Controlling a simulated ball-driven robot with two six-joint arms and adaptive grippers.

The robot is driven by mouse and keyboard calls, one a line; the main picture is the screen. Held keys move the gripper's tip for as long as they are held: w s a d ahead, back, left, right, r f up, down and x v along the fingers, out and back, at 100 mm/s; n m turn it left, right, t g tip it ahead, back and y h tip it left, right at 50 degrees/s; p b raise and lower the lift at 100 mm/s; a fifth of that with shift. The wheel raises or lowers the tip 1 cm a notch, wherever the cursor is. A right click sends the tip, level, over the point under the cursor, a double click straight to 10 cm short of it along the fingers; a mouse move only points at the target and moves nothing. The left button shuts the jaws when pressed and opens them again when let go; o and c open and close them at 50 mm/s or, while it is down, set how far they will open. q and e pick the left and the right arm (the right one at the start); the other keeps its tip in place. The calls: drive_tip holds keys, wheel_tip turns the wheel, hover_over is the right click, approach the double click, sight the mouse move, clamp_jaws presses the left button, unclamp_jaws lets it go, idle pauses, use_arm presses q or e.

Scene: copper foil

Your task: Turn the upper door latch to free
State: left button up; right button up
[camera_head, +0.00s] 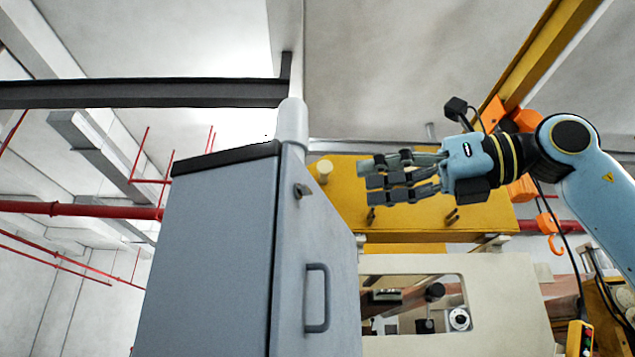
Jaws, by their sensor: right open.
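A grey bar handle (317,298) is lower on the same door. My right gripper (372,184) is open and empty. It is to the right of the latch in the picture, apart from it, with its fingers pointing left. My left gripper is not in view.
The grey cabinet (212,265) has a black top edge. A yellow panel (420,215) and a beige machine front (500,285) with a window stand behind my right gripper. An orange hook (556,243) hangs at the right. A red pipe (75,209) runs at the left.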

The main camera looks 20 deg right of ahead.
sight(299, 186)
drive_tip(key=p+x, duration=0.3)
drive_tip(key=x, duration=0.4)
drive_tip(key=shift+w+a+r+p, duration=0.15)
drive_tip(key=shift+a+p, duration=0.05)
drive_tip(key=shift+p, duration=0.15)
drive_tip(key=shift+w+a, duration=0.35)
drive_tip(key=shift+a, duration=0.05)
drive_tip(key=shift+c, duration=0.3)
drive_tip(key=shift+s+a, duration=0.1)
drive_tip(key=c, duration=0.9)
drive_tip(key=shift+s+a, duration=0.15)
clamp_jaws()
drive_tip(key=shift+s+r, duration=0.1)
